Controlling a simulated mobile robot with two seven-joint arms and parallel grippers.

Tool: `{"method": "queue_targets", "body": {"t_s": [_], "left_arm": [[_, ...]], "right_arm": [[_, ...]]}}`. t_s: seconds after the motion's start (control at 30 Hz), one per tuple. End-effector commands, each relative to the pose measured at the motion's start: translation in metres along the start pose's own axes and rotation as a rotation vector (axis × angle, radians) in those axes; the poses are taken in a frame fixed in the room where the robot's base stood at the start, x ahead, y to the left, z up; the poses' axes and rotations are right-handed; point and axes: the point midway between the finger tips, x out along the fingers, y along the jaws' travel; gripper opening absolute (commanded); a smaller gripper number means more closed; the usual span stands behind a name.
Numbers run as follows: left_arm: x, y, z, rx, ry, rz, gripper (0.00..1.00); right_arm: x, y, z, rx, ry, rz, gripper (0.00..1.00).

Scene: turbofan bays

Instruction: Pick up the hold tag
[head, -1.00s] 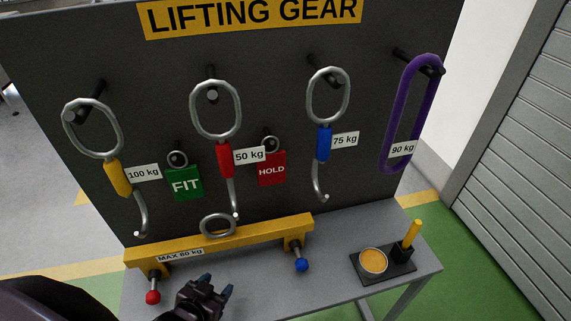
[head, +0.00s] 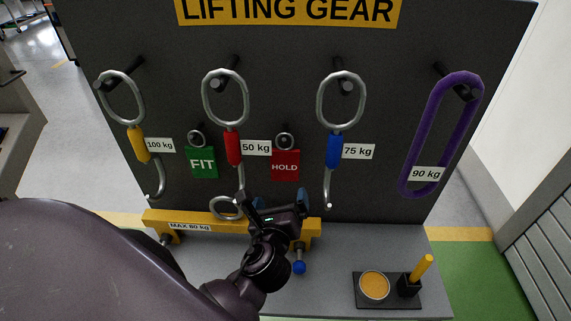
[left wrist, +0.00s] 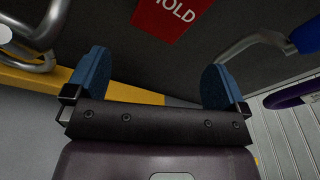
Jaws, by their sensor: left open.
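The red hold tag (head: 285,165) hangs by a ring from a peg on the dark board, between the red 50 kg hook and the blue 75 kg hook. My left gripper (head: 272,205) is in front of the board, below the tag, apart from it. In the left wrist view the lower part of the hold tag (left wrist: 173,14) shows at the top, above and between the two blue fingertips (left wrist: 152,78). The fingers are spread wide with nothing between them. My right gripper is not in view.
A green FIT tag (head: 202,163) and hooks, red (head: 233,148) and blue (head: 333,150), hang beside the tag. A yellow lifting beam (head: 160,219) lies below on the grey table (head: 330,262). A purple sling (head: 433,130) hangs right; a small tray (head: 402,301) stands front right.

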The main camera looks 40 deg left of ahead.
Motion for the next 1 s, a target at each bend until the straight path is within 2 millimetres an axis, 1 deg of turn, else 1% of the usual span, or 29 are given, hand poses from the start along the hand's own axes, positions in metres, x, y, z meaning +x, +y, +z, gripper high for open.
{"method": "queue_targets", "body": {"t_s": [0.03,0.1,0.2,0.3,0.37,0.63,0.7,0.87,1.0], "left_arm": [[0.001,-0.005,0.010,0.085,-0.036,0.007,1.00],[0.001,-0.010,0.021,0.200,-0.078,0.023,1.00],[0.001,-0.015,0.032,0.314,-0.118,0.044,1.00],[0.002,-0.017,0.038,0.374,-0.139,0.056,1.00],[0.006,-0.018,0.040,0.389,-0.145,0.059,1.00],[0.043,-0.017,0.046,0.392,-0.146,0.059,1.00],[0.050,-0.017,0.046,0.392,-0.144,0.059,1.00],[0.058,-0.016,0.047,0.390,-0.144,0.060,1.00],[0.073,-0.018,0.048,0.389,-0.144,0.059,1.00]], "right_arm": [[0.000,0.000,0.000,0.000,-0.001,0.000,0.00],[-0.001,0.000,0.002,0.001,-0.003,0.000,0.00],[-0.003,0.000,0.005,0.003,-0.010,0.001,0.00],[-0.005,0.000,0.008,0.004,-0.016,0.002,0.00],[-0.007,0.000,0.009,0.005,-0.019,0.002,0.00],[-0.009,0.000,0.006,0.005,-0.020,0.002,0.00],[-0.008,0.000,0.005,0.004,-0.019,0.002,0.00],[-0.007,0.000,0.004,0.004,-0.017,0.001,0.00],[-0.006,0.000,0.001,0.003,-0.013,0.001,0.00]]}}
